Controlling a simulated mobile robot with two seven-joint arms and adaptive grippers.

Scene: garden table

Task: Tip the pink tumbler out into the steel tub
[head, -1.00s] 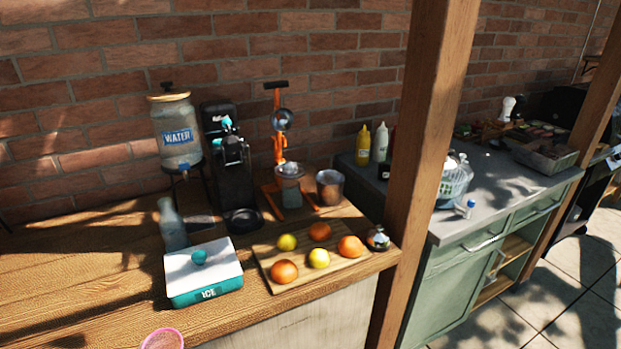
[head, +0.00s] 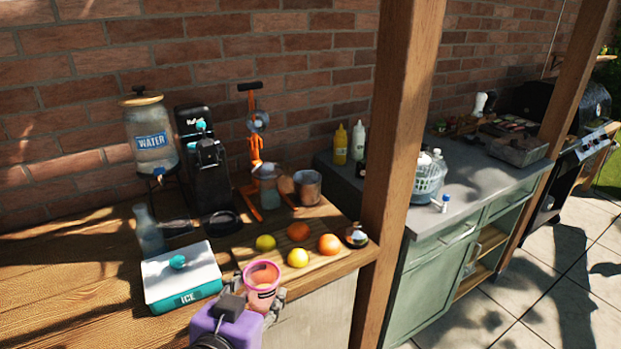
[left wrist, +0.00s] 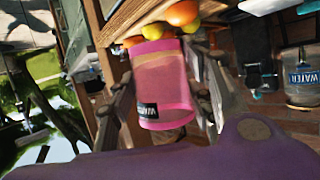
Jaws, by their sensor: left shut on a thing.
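The pink tumbler (head: 261,287) is in my left gripper (head: 262,297), in front of the counter's front edge in the head view. Its open mouth faces up, and something orange-yellow shows inside. In the left wrist view the see-through pink tumbler (left wrist: 163,92) sits between the two fingers, which are shut on its sides; a dark label shows low on it. A round steel tub (head: 307,188) stands at the back of the counter beside the orange juicer, up and right of the tumbler and apart from it. My right gripper is out of view.
Oranges and lemons (head: 298,257) lie on a wooden board (head: 275,265) between the tumbler and the tub. A white and teal ice box (head: 180,276) is left of the tumbler. A wooden post (head: 398,130) rises right of the board. A glass bottle (head: 147,232) stands at left.

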